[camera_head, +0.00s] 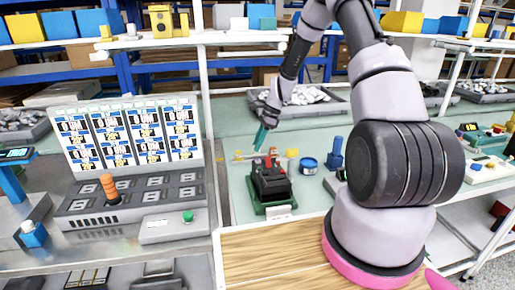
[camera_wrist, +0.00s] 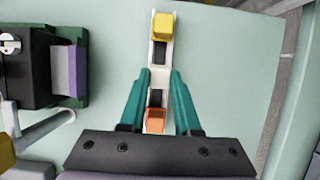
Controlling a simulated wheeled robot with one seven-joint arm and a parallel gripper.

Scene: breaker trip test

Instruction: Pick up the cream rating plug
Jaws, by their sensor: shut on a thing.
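My gripper (camera_wrist: 160,74) has teal fingers and points down over a narrow pale rack (camera_wrist: 153,125) on the light green bench mat. Its fingertips are closed on a small cream block, the cream rating plug (camera_wrist: 159,76), at the middle of the rack. The plug is hard to tell from the pale rack, and I cannot tell whether it is clear of its seat. A yellow plug (camera_wrist: 162,26) sits at the rack's far end and an orange plug (camera_wrist: 155,120) at the near end. In the head view my gripper (camera_head: 259,148) is behind the black breaker.
The black breaker (camera_head: 270,181) stands on a green base, left of my gripper in the wrist view (camera_wrist: 28,70). A blue tub (camera_head: 308,165) and a blue item (camera_head: 334,153) stand to its right. A panel of label cards (camera_head: 127,135) is at the left.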

